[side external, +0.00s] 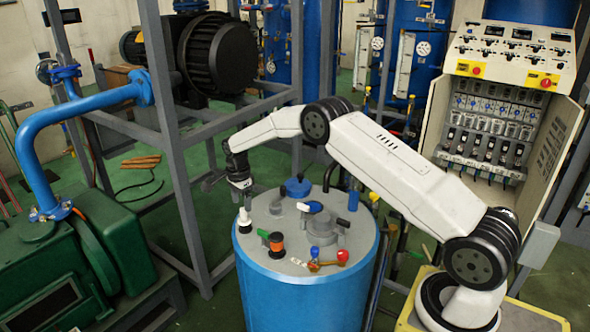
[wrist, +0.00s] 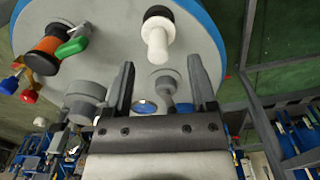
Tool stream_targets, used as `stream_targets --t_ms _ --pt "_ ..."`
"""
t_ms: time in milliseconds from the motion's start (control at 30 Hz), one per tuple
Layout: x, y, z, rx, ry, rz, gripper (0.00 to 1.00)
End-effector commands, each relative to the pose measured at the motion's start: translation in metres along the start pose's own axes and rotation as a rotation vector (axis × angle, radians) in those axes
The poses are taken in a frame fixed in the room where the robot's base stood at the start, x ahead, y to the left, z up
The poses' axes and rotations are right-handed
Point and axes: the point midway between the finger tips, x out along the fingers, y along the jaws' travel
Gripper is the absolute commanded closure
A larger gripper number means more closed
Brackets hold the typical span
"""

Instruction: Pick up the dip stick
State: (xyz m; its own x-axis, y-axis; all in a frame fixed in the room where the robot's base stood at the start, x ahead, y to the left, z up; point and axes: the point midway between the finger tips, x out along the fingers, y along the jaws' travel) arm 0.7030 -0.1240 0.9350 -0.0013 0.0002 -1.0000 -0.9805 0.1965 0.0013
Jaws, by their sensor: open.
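A white peg with a black collar (side external: 244,220), which looks like the dip stick's handle, stands upright at the left edge of the blue tank's grey lid (side external: 290,258). It also shows at the top of the wrist view (wrist: 157,38), its white end toward me. My gripper (side external: 241,192) is above the lid's left edge, close over the peg. In the wrist view my gripper (wrist: 161,66) has its two fingers wide apart with nothing between them. The peg lies beyond the fingertips, roughly in line with the gap. Anything below the lid is hidden.
An orange and black fitting with a green lever (side external: 276,242) is on the lid near the peg. Red and yellow valves (side external: 325,263), grey fittings (side external: 322,230) and a blue cap (side external: 298,187) crowd the lid. A grey frame post (side external: 178,165) stands to the left.

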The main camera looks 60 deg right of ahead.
Motion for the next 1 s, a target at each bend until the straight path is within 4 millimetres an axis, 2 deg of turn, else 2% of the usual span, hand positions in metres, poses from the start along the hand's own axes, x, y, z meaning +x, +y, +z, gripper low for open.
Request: stream_targets --t_ms 267,700,1000 --pt "0.007 0.000 0.000 0.000 0.000 0.000 0.27" --pt "0.050 0.002 -0.001 -0.001 0.000 0.000 0.27" --pt "0.052 0.002 -0.001 -0.001 0.000 -0.002 0.27"
